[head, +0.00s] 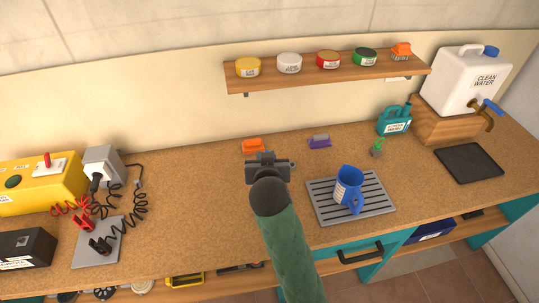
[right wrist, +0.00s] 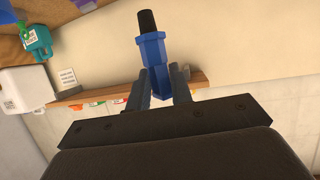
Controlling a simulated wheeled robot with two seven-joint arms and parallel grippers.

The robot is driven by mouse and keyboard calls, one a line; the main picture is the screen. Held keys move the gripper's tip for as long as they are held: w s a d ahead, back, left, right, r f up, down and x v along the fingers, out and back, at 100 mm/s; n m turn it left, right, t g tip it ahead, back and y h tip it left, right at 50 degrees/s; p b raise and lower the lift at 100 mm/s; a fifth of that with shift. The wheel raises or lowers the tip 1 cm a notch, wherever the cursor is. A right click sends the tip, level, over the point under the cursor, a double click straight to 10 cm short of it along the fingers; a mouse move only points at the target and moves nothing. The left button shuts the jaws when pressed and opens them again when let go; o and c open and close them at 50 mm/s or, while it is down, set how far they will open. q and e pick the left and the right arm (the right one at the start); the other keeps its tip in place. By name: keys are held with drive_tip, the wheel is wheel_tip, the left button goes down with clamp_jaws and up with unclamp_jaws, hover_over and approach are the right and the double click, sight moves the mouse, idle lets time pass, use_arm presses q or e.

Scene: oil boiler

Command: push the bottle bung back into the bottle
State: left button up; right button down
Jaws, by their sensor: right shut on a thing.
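My right gripper (head: 267,160) is above the middle of the worktop in the head view, left of the drip tray. In the right wrist view, my right gripper (right wrist: 160,80) is shut on a blue angular piece with a black cylindrical tip, which looks like the bung (right wrist: 152,50). The tip points away from the jaws. The head view does not show the held piece clearly. A teal bottle (head: 393,122) with a label and handle stands at the back right, apart from the gripper; it also shows in the right wrist view (right wrist: 38,40). My left gripper is not in view.
A blue jug (head: 348,186) stands on the grey drip tray (head: 322,210). A white water container (head: 465,82) sits on a wooden block (head: 440,122). A shelf (head: 320,77) with several tins hangs behind. The worktop left of the gripper (head: 195,190) is clear.

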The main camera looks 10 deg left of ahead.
drive_tip(key=shift+s+a+r, duration=0.1)
drive_tip(key=shift+s+r, duration=0.1)
drive_tip(key=shift+s, duration=0.15)
drive_tip(key=shift+f, duration=0.1)
drive_tip(key=shift+f+b, duration=1.05)
drive_tip(key=shift+f, duration=1.25)
drive_tip(key=shift+p, duration=0.9)
drive_tip(key=shift+f+b, duration=0.7)
drive_tip(key=shift+f, duration=0.9)
drive_tip(key=c, duration=1.2)
unclamp_jaws()
drive_tip(key=shift+o, duration=0.2)
